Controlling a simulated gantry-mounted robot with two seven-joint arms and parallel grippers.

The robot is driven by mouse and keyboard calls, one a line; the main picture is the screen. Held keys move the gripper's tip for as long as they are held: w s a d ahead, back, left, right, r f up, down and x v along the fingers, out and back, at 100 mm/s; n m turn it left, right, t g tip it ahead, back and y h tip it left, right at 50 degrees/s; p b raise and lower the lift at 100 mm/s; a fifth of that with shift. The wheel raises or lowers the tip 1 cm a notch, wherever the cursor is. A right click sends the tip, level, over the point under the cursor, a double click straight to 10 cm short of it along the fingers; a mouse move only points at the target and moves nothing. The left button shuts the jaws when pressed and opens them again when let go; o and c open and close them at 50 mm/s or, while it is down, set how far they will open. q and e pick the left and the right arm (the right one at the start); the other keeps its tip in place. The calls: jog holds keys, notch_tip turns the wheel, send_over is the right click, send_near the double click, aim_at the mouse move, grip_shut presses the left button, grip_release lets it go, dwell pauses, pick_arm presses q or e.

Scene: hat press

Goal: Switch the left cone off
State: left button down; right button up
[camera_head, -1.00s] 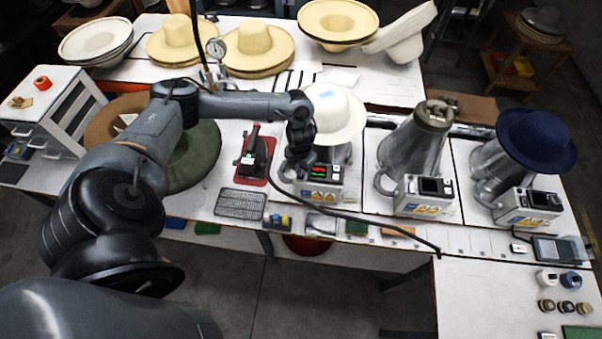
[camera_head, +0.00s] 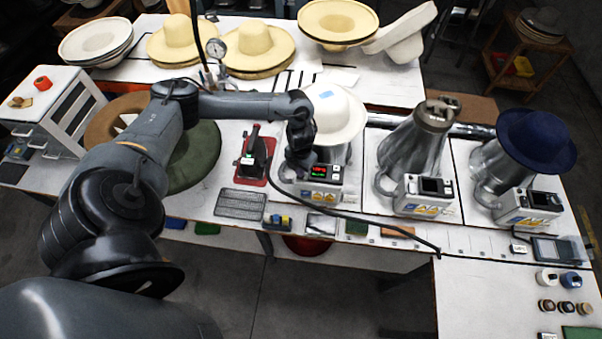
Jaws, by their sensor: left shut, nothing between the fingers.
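The left cone's control box (camera_head: 318,178) stands at the front of the left press station. Its small display is lit with red and green digits. A white hat (camera_head: 337,115) with a blue patch sits on the left cone and covers most of it. My left gripper (camera_head: 301,172) points down at the left side of this box, close to its top; I cannot tell whether it touches. It is shut and empty, and its fingertips are small and dark. My right gripper is not in view.
The middle cone (camera_head: 412,145) is bare and its box (camera_head: 426,195) has a dark display. The right cone carries a navy hat (camera_head: 537,140). A clothes iron (camera_head: 255,158) stands on a red pad left of my gripper. A black cable runs along the table front.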

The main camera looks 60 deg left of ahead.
pick_arm(q)
jog(key=shift+f, duration=0.1)
dwell(0.7)
jog(key=shift+f+b, duration=0.75)
jog(key=shift+f, duration=0.1)
dwell(0.4)
jog(key=shift+r+p, duration=0.65)
jog(key=shift+r, duration=0.1)
jog(key=shift+r+p, duration=2.3)
jog(key=shift+r, duration=0.5)
jog(key=shift+s, duration=0.1)
